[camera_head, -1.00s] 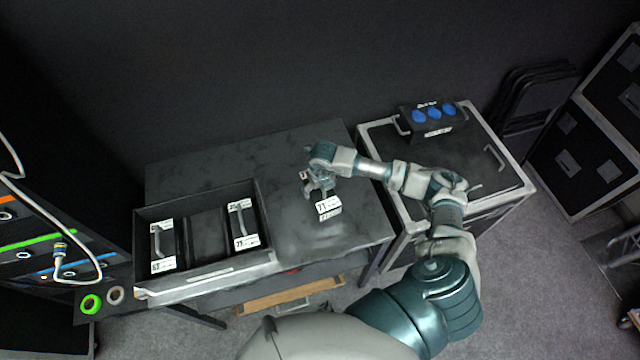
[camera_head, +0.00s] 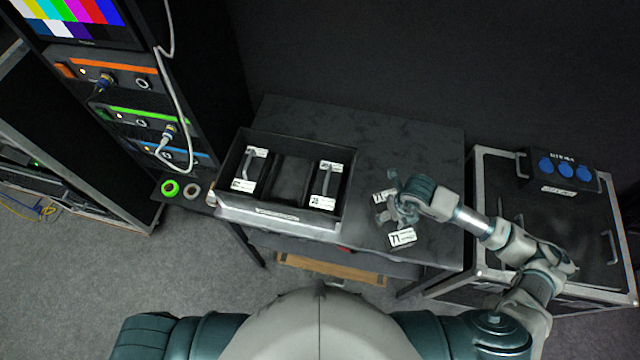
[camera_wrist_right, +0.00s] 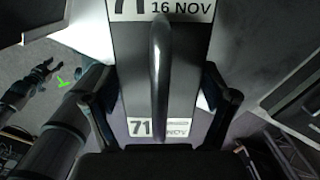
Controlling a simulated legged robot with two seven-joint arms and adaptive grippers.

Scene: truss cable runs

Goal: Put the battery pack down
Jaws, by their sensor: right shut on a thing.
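The battery pack is dark with white labels reading 71 and 16 NOV, and it fills the middle of the right wrist view (camera_wrist_right: 185,75). Its label end shows in the head view (camera_head: 402,237), at the table's right part. My right gripper (camera_head: 393,207) is shut on the pack's handle, which runs lengthwise between the fingers in the right wrist view. Most of the pack is hidden by the gripper in the head view, and I cannot tell whether it touches the table. A small gripper-like shape, probably my left gripper (camera_wrist_right: 42,72), shows at left in the wrist view; its jaws are unclear.
A black tray (camera_head: 270,212) on the table (camera_head: 375,150) holds two labelled packs at left (camera_head: 249,170) and right (camera_head: 326,185), with an empty middle bay. A flight case (camera_head: 570,230) with a blue-socket box (camera_head: 560,170) stands right. A rack (camera_head: 140,110) stands left.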

